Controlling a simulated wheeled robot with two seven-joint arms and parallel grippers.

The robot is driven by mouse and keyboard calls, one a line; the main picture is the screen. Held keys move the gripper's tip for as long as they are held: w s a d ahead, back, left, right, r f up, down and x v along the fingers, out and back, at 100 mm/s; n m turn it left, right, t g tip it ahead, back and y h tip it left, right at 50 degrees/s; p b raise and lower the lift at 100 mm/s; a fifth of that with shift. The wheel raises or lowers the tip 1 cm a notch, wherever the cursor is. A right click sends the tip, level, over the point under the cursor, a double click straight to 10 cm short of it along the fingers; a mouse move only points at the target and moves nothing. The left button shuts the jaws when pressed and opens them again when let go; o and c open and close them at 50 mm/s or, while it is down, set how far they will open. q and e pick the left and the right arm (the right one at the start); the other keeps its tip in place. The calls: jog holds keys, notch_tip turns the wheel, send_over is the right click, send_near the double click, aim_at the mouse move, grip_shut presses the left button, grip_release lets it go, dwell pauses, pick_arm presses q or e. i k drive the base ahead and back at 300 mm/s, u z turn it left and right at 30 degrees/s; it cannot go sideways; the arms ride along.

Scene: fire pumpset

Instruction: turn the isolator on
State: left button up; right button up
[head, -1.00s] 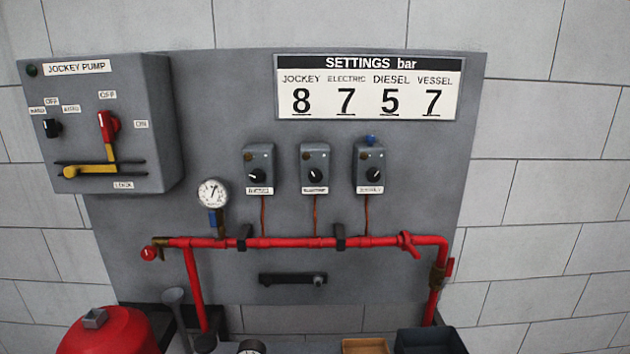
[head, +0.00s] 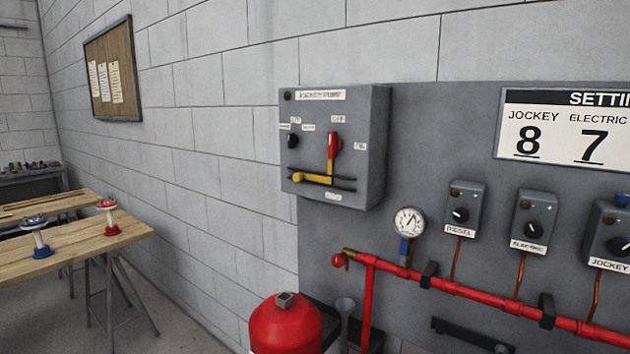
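The jockey pump control box (head: 360,110) is a grey box on the wall, at the middle of the head view. Its isolator handle (head: 333,150) is red and stands upright, its top by the OFF label (head: 338,119). The ON label (head: 361,146) is to the right of it. A yellow lever (head: 312,178) lies across the slot below and reaches up to the handle's lower end. A small black selector knob (head: 292,141) is on the left of the box. A dark green lamp (head: 287,96) is at its top left. Neither of my grippers is in view.
Right of the box are a pressure gauge (head: 409,221), grey switches (head: 463,209) and a red pipe (head: 480,295). A red tank (head: 286,325) stands below. Wooden tables (head: 75,246) with valve-like pieces are at left.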

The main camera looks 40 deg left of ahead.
aim_at(336, 144)
jog(key=u, duration=0.25)
jog(key=i, duration=0.1)
jog(key=u, duration=0.8)
